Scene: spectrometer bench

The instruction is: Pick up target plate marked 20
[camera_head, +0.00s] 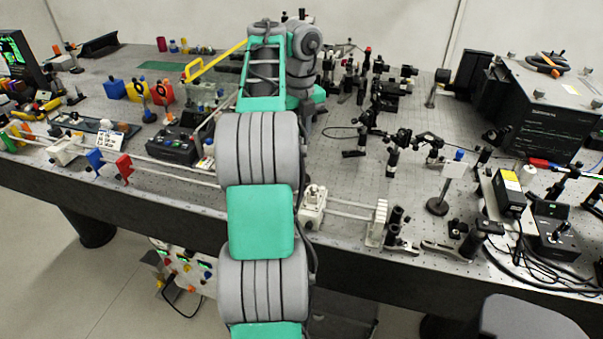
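My green and grey arm reaches from the bottom edge up over the middle of the bench. My gripper is not visible; the arm's own links hide its end. No number 20 can be read in this view. Dark rings show near the yellow and orange ones. I cannot tell which thing, if any, is the target plate.
The perforated bench (335,245) is crowded with optics mounts (393,150) right of my arm. A large dark instrument (545,110) stands at the right, with a black control box (552,235) and cables before it. A dark box (172,146) and white rails lie left of my arm.

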